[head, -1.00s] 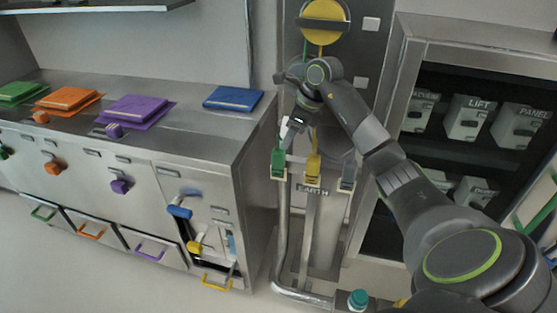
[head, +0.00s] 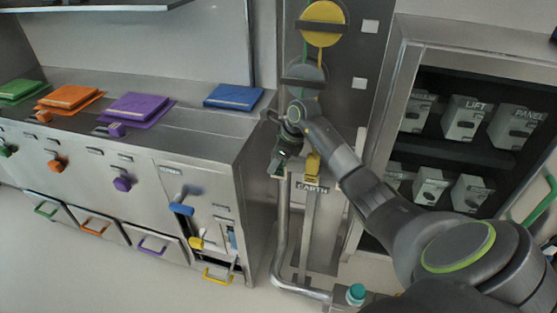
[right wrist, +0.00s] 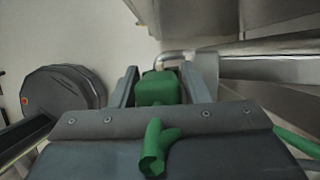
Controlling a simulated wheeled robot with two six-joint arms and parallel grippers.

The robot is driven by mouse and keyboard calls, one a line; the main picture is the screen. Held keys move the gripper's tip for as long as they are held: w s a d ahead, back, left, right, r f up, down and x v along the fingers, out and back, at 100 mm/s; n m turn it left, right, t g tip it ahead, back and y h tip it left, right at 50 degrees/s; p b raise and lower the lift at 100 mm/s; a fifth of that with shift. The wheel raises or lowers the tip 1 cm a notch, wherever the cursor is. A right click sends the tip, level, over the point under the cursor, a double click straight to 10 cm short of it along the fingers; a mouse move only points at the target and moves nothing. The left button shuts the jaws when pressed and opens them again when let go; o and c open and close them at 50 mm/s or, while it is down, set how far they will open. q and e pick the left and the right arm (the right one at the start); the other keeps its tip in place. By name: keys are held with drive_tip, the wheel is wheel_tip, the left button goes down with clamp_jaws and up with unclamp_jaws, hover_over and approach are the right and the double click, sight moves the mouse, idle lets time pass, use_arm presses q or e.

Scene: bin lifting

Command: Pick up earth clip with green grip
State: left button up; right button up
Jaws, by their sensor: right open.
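The clip with the green grip hangs at the left end of the EARTH bar (head: 311,188). In the head view my right gripper (head: 281,163) covers nearly all of it. In the right wrist view the green grip (right wrist: 157,90) lies between the two open fingers of the right gripper (right wrist: 163,86), one on each side. I cannot tell whether either finger touches it. A yellow clip (head: 313,168) hangs just to the right of the gripper in the head view. My left gripper is not in view.
A steel counter (head: 200,138) with coloured folders stands left of the bar. An open cabinet with grey boxes (head: 466,117) is at the right. A pipe (head: 283,235) runs down below the bar. A green tube-shaped piece (right wrist: 155,148) shows before the gripper body.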

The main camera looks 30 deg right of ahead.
clamp_jaws()
drive_tip(key=shift+r, duration=0.15)
wheel_tip(320, 180, up, 9)
drive_tip(key=shift+r+b, duration=0.15)
drive_tip(key=shift+b, duration=0.75)
drive_tip(key=shift+r, duration=0.3)
drive_tip(key=shift+r, duration=0.15)
